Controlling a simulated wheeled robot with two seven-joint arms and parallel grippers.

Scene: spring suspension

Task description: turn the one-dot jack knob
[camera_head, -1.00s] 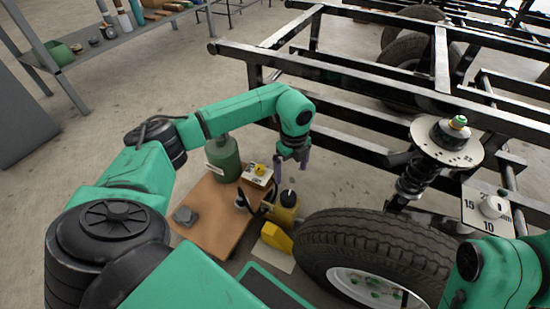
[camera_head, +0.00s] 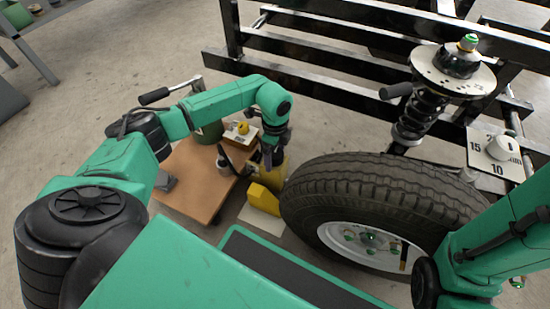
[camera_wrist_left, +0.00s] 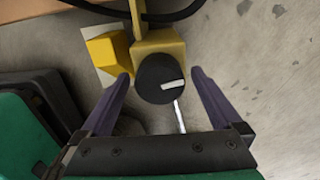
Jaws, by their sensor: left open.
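A yellow jack (camera_head: 280,171) stands on the floor between a wooden board and the tyre. In the left wrist view its round black knob (camera_wrist_left: 162,79) with a white mark sits on top of the yellow body (camera_wrist_left: 160,44). I cannot make out a dot on it. My left gripper (camera_head: 272,160) is over the jack and hides the knob in the head view. In the left wrist view the open fingers (camera_wrist_left: 163,74) lie either side of the knob, with gaps on both sides. My right arm shows at the lower right, but its gripper is out of view.
A large tyre (camera_head: 375,185) stands right of the jack. A yellow block (camera_head: 263,198) sits in front of it. The wooden board (camera_head: 200,185) to the left holds a green cylinder (camera_head: 208,133) and a yellow knob on a pale plate (camera_head: 242,128). A black frame (camera_head: 320,85) and spring strut (camera_head: 418,112) stand behind.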

